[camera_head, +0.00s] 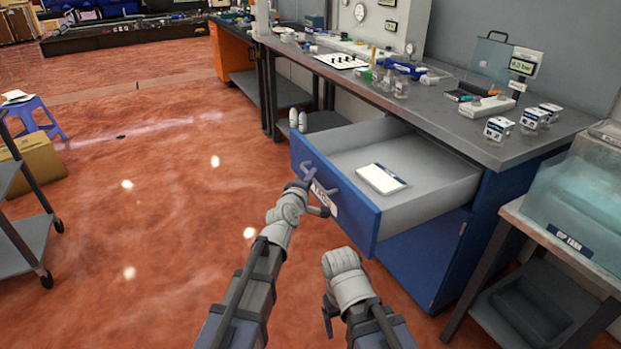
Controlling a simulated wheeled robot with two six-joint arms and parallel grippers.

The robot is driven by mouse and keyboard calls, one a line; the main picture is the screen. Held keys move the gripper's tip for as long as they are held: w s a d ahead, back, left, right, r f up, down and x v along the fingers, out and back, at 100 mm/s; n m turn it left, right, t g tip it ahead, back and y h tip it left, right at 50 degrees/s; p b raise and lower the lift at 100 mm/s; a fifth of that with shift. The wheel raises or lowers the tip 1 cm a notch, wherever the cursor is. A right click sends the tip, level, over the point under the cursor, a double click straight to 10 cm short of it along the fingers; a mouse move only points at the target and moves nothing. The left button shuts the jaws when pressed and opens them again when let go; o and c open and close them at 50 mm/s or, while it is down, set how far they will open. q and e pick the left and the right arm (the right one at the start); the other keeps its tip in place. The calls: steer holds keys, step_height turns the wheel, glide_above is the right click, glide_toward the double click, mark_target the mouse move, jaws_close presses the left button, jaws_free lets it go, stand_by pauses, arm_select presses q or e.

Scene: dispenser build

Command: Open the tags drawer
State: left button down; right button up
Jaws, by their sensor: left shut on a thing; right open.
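The blue-fronted drawer (350,207) stands pulled well out from under the grey workbench. A white label, partly covered by my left gripper, is on its front; I cannot read it clearly. A white stack of tags or cards (382,179) lies inside on the pale drawer floor. My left gripper (314,192) is at the drawer front, shut on the drawer handle, which it mostly hides. My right gripper (328,318) is low in front of the drawer, clear of it, open and empty; its fingers show only partly.
The workbench top (455,130) holds small boxes, jars and tools. A blue cabinet panel (425,262) is below the drawer. A side table with a teal translucent bin (575,205) stands at right. A cart (30,245) is at far left. The red floor between is clear.

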arm_select(q)
steer(key=c, duration=0.9)
jaws_free()
steer(key=p+v, duration=0.1)
steer(key=v, duration=0.6)
steer(key=shift+s, duration=0.4)
